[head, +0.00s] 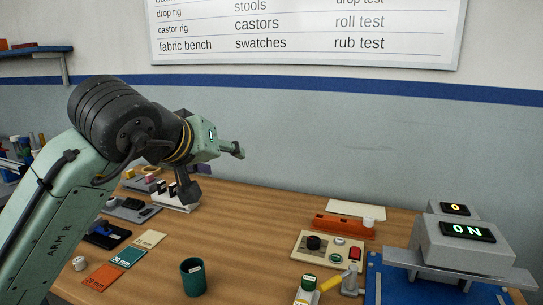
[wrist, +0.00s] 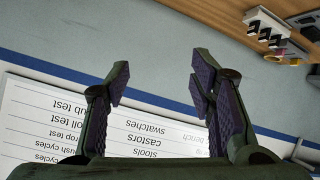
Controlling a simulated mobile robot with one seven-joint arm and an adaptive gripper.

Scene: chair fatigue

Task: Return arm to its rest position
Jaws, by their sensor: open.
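My gripper (head: 212,165) is at the end of my green and black arm, in the upper left of the head view, raised above the back left of the wooden table (head: 240,223). In the wrist view, the two fingers of my gripper (wrist: 153,90) stand well apart with purple pads, and nothing is between them. Behind the fingers are the wall and the white chart (wrist: 50,130), seen upside down.
A dark green cup (head: 192,278) stands at the table's front. A control panel (head: 327,250) with knob and buttons lies right of centre. A grey machine (head: 463,250) with a lit "ON" display stands on a blue base at right. The table's middle is clear.

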